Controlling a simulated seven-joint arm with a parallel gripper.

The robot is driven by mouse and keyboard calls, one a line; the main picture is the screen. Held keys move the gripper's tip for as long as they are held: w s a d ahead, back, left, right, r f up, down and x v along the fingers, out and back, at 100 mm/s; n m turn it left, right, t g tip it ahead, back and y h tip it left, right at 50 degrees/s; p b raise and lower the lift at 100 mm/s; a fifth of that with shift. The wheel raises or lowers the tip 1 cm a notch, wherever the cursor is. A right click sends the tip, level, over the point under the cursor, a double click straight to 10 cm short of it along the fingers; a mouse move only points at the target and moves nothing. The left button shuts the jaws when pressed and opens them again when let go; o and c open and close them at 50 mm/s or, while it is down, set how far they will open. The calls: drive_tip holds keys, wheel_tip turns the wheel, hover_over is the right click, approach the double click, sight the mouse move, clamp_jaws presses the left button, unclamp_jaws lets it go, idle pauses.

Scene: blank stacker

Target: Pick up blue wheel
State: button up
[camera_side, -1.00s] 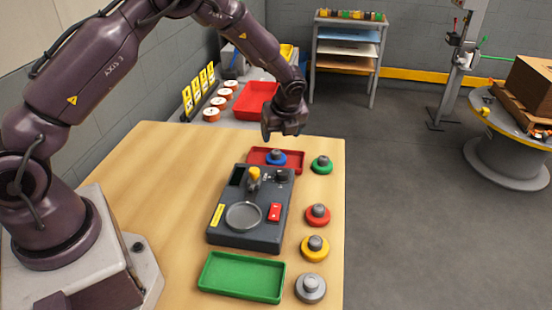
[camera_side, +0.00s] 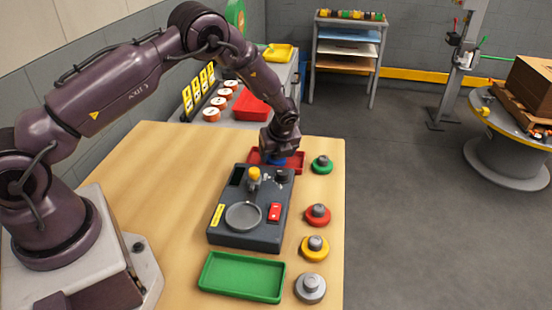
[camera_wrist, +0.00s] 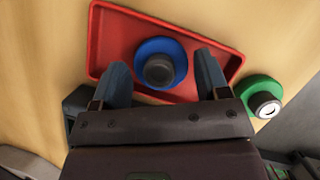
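The blue wheel (camera_wrist: 148,50) with its grey hub lies in the red tray (camera_wrist: 104,40) in the wrist view. In the side view the blue wheel (camera_side: 293,161) is partly hidden under my gripper, at the red tray (camera_side: 255,157). My gripper (camera_wrist: 163,75) is open, with one finger on each side of the wheel. I see a gap between the left finger and the wheel; the right finger also looks apart from it. The fingertips are hard to make out in the side view.
A green wheel (camera_side: 322,165) stands right of the tray, with red (camera_side: 317,216), yellow (camera_side: 315,249) and grey (camera_side: 310,288) wheels in a row towards the front. A dark console (camera_side: 232,232) with a yellow-topped lever sits before the tray. A green tray (camera_side: 240,291) lies in front.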

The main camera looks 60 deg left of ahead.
drive_tip(key=c, duration=0.6)
drive_tip(key=shift+o, duration=0.2)
drive_tip(key=shift+r, duration=0.5)
wheel_tip(320, 180, up, 3)
drive_tip(key=shift+s+f, duration=0.1)
drive_tip(key=shift+f, duration=0.1)
drive_tip(key=s+d+r, duration=0.3)
drive_tip(key=s+r, duration=0.6)
drive_tip(key=s, duration=0.4)
drive_tip(key=shift+s+d+r, duration=0.2)
drive_tip(key=shift+s+d, duration=0.05)
